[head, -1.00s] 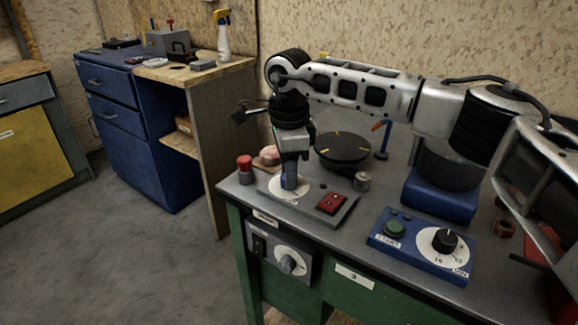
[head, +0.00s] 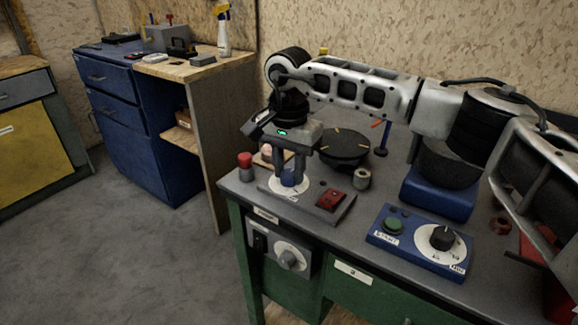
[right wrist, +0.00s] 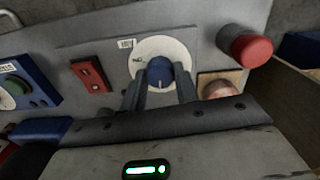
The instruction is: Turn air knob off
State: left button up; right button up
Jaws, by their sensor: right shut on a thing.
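The blue knob (head: 291,178) sits on a white round dial (head: 280,190) on a grey plate (head: 310,206) at the left end of the workbench. My right gripper (head: 293,170) points down over it, one finger on each side. The right wrist view shows the blue knob (right wrist: 160,70) between the two fingertips (right wrist: 160,88), with a white pointer line on it and the white dial around it. A small label (right wrist: 125,43) lies beside the dial, too small to read surely. My left gripper is not in view.
A red switch (head: 331,200) shares the plate. A red-topped button (head: 245,162) stands to its left. A metal cylinder (head: 362,179), a black turntable (head: 343,145) and a blue START timer box (head: 420,240) are nearby. A grey knob panel (head: 284,250) is on the bench front.

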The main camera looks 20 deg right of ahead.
aim_at(289, 173)
jog(key=shift+n, duration=0.6)
jog(key=o, duration=1)
jog(key=shift+r, duration=0.1)
notch_tip(289, 173, up, 16)
jog(key=shift+f+p, duration=0.1)
jog(key=shift+p, duration=0.2)
